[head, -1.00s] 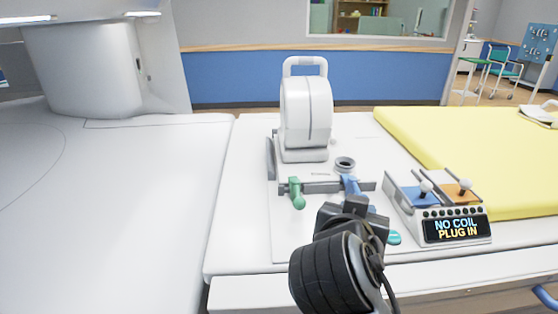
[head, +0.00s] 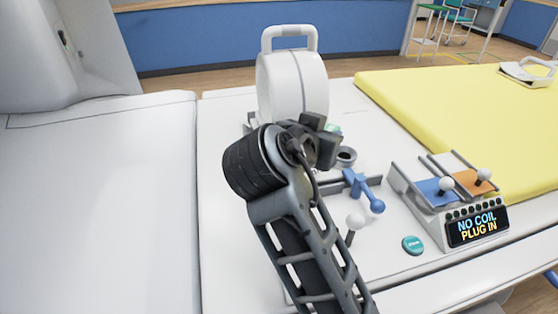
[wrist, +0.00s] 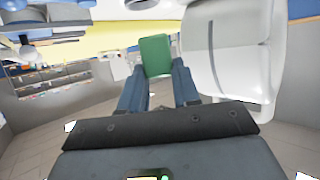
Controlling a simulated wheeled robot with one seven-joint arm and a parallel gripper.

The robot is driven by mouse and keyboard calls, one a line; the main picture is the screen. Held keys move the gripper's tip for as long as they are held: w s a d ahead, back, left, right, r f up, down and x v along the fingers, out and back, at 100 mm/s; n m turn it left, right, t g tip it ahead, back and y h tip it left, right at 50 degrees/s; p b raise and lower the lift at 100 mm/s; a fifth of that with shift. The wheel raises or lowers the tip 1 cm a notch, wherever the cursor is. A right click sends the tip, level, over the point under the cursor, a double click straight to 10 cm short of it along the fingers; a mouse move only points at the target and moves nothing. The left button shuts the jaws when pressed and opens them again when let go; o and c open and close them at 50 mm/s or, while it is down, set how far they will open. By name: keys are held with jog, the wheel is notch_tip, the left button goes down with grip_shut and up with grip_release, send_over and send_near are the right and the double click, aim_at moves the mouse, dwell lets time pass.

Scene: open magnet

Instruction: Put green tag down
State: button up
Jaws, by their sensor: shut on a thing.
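The green tag (wrist: 155,56) is a flat green block, held between the two fingertips of my gripper (wrist: 157,80) in the wrist view. In the head view my gripper (head: 325,138) is in front of the lower part of the white upright device with a top handle. Only a small pale green piece (head: 333,128) shows beside the fingers there. The gripper is shut on the tag and holds it up beside the device. My arm hides the lower left of the device and the rail's left part.
The white device (head: 290,85) stands close by. A dark ring (head: 346,155), a blue lever (head: 362,186), a white-knobbed lever (head: 354,225) and a round teal disc (head: 412,245) are near my arm. The "NO COIL PLUG IN" console (head: 478,226) is right. The left bed (head: 110,200) is clear.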

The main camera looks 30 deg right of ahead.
jog(key=w+a+f, duration=0.4)
jog(key=w+a, duration=0.1)
jog(key=shift+w+a+f+p, duration=0.3)
jog(key=shift+w+f+p, duration=0.05)
jog(key=shift+f, duration=0.05)
jog(key=shift+f+p, duration=0.35)
jog(key=shift+f, duration=1.7)
jog(key=shift+f, duration=0.2)
jog(key=o, duration=1.1)
jog(key=shift+r, duration=0.1)
jog(key=shift+c, duration=0.2)
